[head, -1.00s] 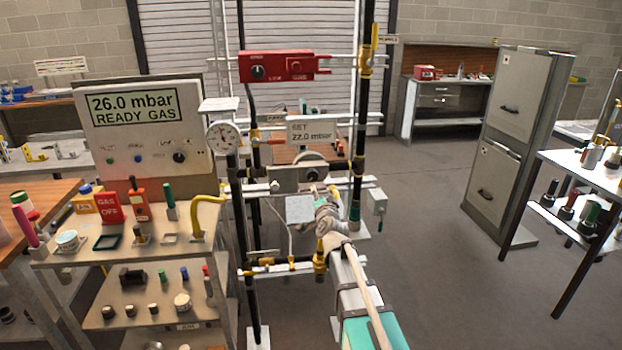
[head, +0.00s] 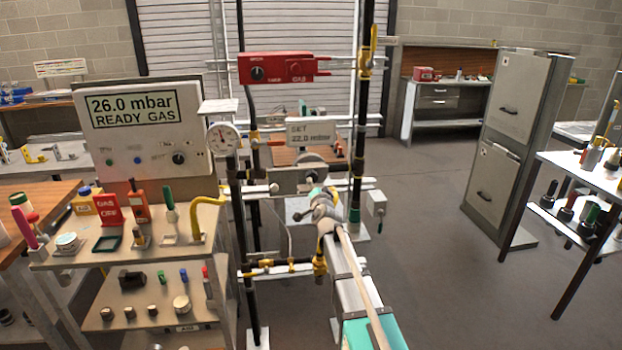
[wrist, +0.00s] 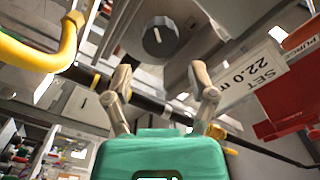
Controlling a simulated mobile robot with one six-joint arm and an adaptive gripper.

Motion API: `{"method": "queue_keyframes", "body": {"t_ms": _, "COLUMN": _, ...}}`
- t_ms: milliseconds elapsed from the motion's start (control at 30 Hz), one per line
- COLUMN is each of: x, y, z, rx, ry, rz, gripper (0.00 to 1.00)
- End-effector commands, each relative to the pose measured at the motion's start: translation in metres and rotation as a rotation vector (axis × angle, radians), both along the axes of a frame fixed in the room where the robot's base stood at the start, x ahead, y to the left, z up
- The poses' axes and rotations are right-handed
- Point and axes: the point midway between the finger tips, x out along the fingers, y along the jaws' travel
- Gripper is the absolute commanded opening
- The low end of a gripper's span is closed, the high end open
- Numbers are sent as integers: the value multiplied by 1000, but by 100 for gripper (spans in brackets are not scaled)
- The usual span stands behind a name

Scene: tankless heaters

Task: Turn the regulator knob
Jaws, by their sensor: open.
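The regulator knob (wrist: 160,37) is a dark grey round dial with a pale pointer line, on a grey body at the top of the wrist view. My gripper (wrist: 160,68) is open, with its two fingers spread to the left and right below the knob in that picture. Nothing is between the fingers, and I see no contact with the knob. In the head view my gripper (head: 322,196) is by the grey regulator body (head: 285,181), where my wrist partly hides the area. The display panel (head: 135,108) reads 26.0 mbar, READY GAS. A sign (head: 311,131) reads SET 22.0 mbar.
Black vertical pipes (head: 362,110) and a yellow-fitted lower pipe (head: 280,264) frame the regulator. A pressure gauge (head: 222,138) and a yellow bent pipe (head: 208,208) stand left. A red gas box (head: 278,68) is above.

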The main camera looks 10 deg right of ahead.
Motion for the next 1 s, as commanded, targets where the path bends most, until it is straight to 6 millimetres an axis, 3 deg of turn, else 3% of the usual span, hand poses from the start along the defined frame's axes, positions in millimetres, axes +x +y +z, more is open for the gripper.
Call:
{"method": "queue_keyframes", "body": {"t_ms": 100, "x": 23, "y": 0, "z": 0, "rx": 0, "ry": 0, "rz": 0, "gripper": 73}}
{"method": "queue_keyframes", "body": {"t_ms": 400, "x": 60, "y": 1, "z": 0, "rx": 0, "ry": -1, "rz": 1, "gripper": 73}}
{"method": "queue_keyframes", "body": {"t_ms": 933, "x": 71, "y": 1, "z": 0, "rx": 0, "ry": 0, "rz": 1, "gripper": 73}}
{"method": "queue_keyframes", "body": {"t_ms": 1000, "x": 71, "y": 1, "z": 0, "rx": 0, "ry": 0, "rz": 1, "gripper": 64}}
